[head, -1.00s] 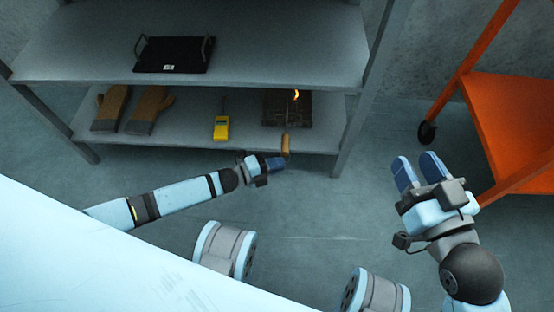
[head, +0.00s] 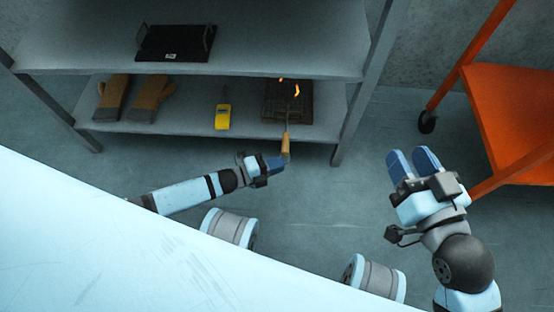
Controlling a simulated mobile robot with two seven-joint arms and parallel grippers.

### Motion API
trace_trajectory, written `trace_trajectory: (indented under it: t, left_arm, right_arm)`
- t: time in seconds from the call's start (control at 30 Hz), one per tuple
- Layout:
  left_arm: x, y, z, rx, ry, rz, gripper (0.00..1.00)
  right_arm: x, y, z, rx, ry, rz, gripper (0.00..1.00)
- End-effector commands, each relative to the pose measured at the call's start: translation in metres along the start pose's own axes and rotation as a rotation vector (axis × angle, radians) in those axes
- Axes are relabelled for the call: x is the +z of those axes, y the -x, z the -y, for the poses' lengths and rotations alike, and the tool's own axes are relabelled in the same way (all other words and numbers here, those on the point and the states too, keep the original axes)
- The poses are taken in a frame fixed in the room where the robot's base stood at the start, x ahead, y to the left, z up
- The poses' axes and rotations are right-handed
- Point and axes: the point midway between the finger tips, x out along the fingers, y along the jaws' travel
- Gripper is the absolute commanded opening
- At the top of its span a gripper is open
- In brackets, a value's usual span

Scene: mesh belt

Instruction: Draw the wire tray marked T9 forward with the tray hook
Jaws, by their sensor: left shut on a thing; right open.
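A dark wire tray (head: 275,110) lies on the lower shelf, with small orange flame-like spots over it. No mark can be read on it. The tray hook has an orange-brown handle (head: 286,145) and a thin shaft that reaches up over the tray's front part. The hook's end is too small to tell whether it is caught. My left gripper (head: 277,163) is shut on the handle's lower end, in front of the lower shelf's edge. My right gripper (head: 413,163) is open and empty over the floor, right of the shelf unit.
A yellow device (head: 222,118) and two brown gloves (head: 150,97) lie left of the wire tray on the lower shelf (head: 175,128). A black handled tray (head: 165,42) with a small white label sits on the upper shelf (head: 270,45). An orange cart (head: 510,110) stands at right.

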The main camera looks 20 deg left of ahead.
Motion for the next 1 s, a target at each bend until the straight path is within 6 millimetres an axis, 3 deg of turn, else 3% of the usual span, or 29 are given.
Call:
trace_trajectory:
  t: [0.53,1.0]
  left_arm:
    - [-0.02,0.009,-0.003,-0.001,0.0,0.0,0.0]
    - [-0.002,0.001,-0.001,-0.001,-0.002,0.0,0.0]
  right_arm:
    - [0.002,0.003,0.005,0.001,-0.046,0.025,0.43]
    - [0.007,0.002,0.004,0.001,-0.046,0.023,0.43]
